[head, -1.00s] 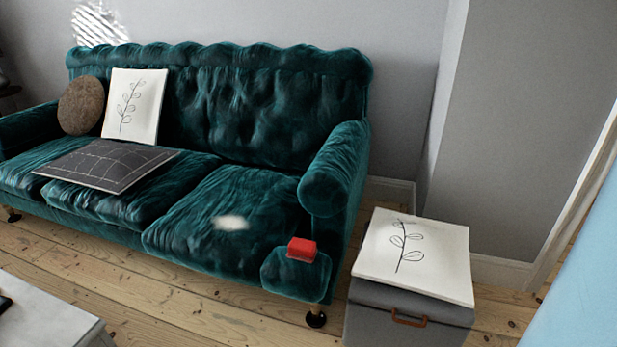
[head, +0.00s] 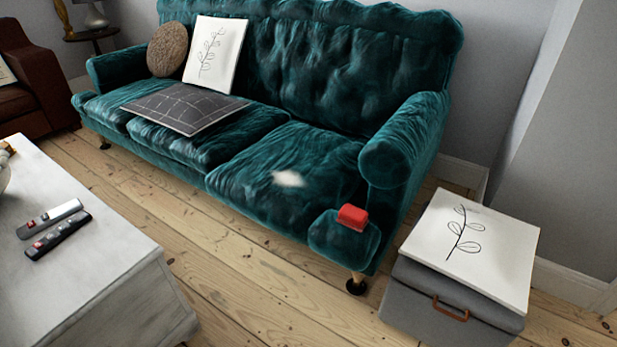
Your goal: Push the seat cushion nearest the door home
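The dark green sofa (head: 300,60) runs across the picture. Its right-hand seat cushion (head: 250,165) lies beside the right sofa arm and seems to sit a little forward of the middle cushion (head: 165,143). A pale patch (head: 288,178) shows on its top. A red block-like item (head: 352,217) rests on the rounded front corner in front of the sofa arm. The door is not in view now. Neither of my grippers is in view.
A grey box with a brown handle (head: 450,308), topped by a white leaf-print cushion (head: 470,240), stands right of the sofa. A pale table (head: 110,285) with two remotes (head: 58,235) stands front left. Bare floorboards (head: 255,285) lie between table and sofa.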

